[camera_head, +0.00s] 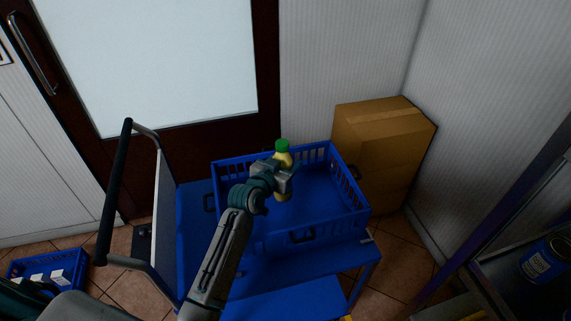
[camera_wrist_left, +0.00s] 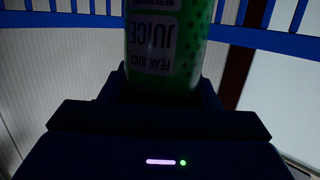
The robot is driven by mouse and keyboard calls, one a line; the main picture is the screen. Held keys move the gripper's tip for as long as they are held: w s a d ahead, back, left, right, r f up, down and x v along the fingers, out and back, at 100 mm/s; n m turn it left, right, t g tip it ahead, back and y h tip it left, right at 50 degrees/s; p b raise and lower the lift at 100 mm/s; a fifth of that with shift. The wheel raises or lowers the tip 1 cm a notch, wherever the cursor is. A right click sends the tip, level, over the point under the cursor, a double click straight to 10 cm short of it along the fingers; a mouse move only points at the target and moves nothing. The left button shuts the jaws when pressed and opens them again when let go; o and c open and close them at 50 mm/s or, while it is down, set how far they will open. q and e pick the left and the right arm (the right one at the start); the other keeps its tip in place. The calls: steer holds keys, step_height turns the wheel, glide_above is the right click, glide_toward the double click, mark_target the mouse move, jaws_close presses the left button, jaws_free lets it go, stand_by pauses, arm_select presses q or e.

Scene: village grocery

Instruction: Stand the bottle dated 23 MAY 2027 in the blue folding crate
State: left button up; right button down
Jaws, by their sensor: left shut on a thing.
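No date can be read. The jaws hide part of its body, and I cannot tell whether its base touches the crate floor. The crate is open at the top and looks otherwise empty. My right gripper is not in view.
The crate stands on a blue cart (camera_head: 255,283) with a black push handle (camera_head: 114,190). A cardboard box (camera_head: 385,150) stands behind right. A small blue crate with white cartons (camera_head: 62,277) is at lower left. A dark shelf with a blue can (camera_head: 545,260) is at right.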

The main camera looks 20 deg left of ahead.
arm_select(q)
steer(key=shift+f, duration=0.2)
steer(key=shift+f+b, duration=0.4)
steer(key=shift+f, duration=0.2)
steer(key=o, duration=1.2)
steer(key=shift+o, duration=1)
steer(key=shift+s+f, duration=0.1)
